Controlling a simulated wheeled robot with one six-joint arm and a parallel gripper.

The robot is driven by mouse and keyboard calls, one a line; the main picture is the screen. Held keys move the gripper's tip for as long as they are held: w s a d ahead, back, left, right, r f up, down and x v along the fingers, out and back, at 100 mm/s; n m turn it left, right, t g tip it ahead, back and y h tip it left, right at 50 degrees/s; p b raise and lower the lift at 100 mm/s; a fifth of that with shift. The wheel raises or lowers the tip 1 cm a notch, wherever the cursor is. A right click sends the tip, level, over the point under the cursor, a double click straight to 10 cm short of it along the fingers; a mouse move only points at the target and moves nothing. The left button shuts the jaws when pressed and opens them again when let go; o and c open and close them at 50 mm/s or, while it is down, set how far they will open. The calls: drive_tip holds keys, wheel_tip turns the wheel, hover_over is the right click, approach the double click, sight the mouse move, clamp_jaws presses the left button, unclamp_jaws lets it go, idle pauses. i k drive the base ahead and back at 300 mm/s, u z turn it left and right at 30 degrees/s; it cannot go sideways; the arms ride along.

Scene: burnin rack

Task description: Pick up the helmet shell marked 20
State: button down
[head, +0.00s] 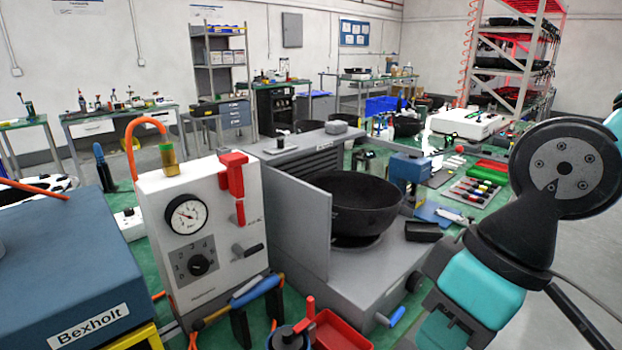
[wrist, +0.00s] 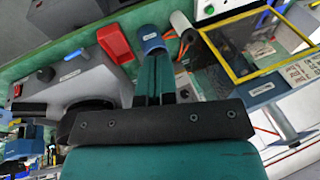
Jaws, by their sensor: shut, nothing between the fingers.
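No mark 20 can be read on any shell in these frames. A black bowl-shaped shell (head: 355,200) sits open side up on a grey machine in the middle of the head view. A smaller dark bowl-shaped thing (head: 407,126) stands farther back on the bench. My gripper (wrist: 154,62) is shut and empty in the wrist view, its teal fingers close together over the bench near a blue cylinder (wrist: 150,40). In the head view my arm comes in at the right, and the fingertips cannot be made out.
A white gauge box (head: 205,235) and a blue Bexholt box (head: 70,265) stand left of the grey machine (head: 345,285). A grey upright panel (head: 302,220) borders the shell. A red tray (head: 340,335) lies in front. Open floor (head: 560,260) shows at the right.

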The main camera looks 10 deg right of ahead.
sight(364, 205)
drive_tip(key=z, duration=2)
drive_tip(key=i, duration=2.35)
drive_tip(key=u, duration=4.05)
drive_tip(key=i, duration=0.5)
drive_tip(key=z, duration=0.05)
